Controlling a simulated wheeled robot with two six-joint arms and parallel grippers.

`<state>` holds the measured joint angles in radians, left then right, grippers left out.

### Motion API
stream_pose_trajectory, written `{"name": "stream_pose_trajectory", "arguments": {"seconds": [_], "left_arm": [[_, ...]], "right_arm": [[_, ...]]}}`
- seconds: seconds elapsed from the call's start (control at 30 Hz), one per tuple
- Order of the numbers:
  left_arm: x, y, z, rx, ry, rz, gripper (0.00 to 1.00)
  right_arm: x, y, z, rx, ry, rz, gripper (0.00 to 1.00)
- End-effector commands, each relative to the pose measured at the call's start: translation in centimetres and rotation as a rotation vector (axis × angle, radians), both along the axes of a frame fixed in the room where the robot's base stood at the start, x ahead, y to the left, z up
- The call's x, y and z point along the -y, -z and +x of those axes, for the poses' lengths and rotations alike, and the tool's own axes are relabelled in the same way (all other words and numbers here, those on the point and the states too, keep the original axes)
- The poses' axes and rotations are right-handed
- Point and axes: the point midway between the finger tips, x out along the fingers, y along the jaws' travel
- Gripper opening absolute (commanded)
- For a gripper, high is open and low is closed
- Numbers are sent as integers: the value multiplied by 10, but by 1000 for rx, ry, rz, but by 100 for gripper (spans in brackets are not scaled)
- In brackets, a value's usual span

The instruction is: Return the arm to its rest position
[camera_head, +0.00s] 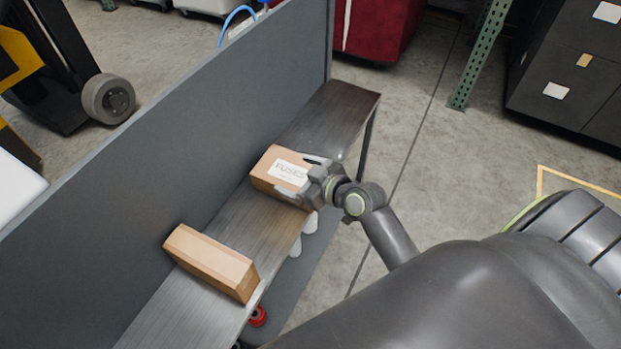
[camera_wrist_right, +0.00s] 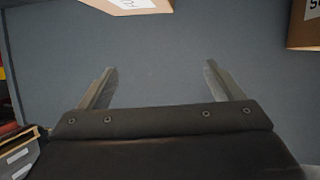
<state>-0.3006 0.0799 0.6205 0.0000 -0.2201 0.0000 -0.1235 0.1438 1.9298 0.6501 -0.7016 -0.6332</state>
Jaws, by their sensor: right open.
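My right gripper (camera_head: 318,172) is at the outer edge of the narrow metal shelf, close to a cardboard box with a white label (camera_head: 288,172). In the right wrist view its two fingers (camera_wrist_right: 160,88) are spread apart with nothing between them. The lower edge of the labelled box (camera_wrist_right: 140,5) shows at the top of that view, beyond the fingertips. From the head view I cannot tell whether the gripper touches the box. My left gripper is not in view.
A second cardboard box (camera_head: 211,262) lies nearer on the metal shelf (camera_head: 330,112). A tall grey panel (camera_head: 200,110) runs along the shelf's left side. A green post (camera_head: 480,55) and dark cabinets (camera_head: 570,70) stand at the back right. Open concrete floor (camera_head: 430,160) lies right of the shelf.

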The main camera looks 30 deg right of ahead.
Motion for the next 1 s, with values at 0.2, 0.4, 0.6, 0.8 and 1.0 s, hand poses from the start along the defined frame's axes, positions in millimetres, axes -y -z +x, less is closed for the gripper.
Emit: {"name": "stream_pose_trajectory", "arguments": {"seconds": [0.2, 0.4, 0.6, 0.8, 1.0], "left_arm": [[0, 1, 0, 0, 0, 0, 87], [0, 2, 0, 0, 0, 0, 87], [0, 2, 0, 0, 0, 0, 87], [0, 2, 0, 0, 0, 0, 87], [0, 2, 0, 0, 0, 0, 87]], "right_arm": [[11, -12, -28, 1, 1, -1, 87], [13, -16, -37, 1, -1, 1, 87], [14, -16, -37, -1, -1, 1, 87], [26, 21, -37, -73, 52, 4, 87], [53, 116, -53, -249, 181, 0, 87]]}}
